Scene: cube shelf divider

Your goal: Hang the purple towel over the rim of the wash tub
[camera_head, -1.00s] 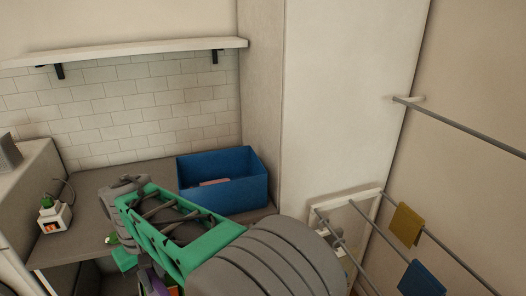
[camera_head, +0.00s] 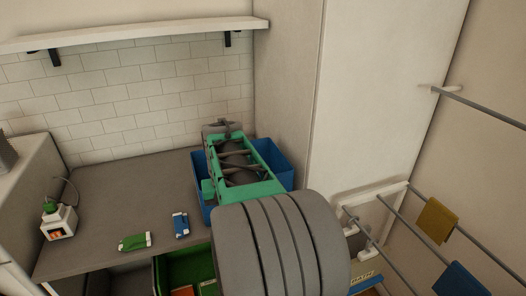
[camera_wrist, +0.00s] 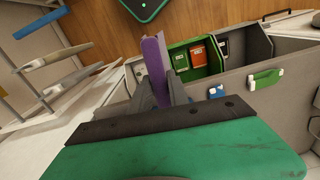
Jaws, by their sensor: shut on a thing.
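The purple towel (camera_wrist: 155,62) is pinched between the fingers of my gripper (camera_wrist: 160,92) in the wrist view, and it sticks out beyond the fingertips. My gripper is shut on it. The blue wash tub (camera_head: 284,165) stands on the grey counter in the head view, in the corner by the tall white panel. My green and grey arm passes in front of the tub and hides most of it. My gripper and the towel are hidden in the head view. I cannot tell whether the towel touches the tub.
A green packet (camera_head: 134,242) and a blue packet (camera_head: 180,225) lie on the counter (camera_head: 110,200). An open green bin (camera_head: 180,266) with several items is below its front edge. A white device (camera_head: 58,222) stands at left. Rails with a mustard towel (camera_head: 437,220) are at right.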

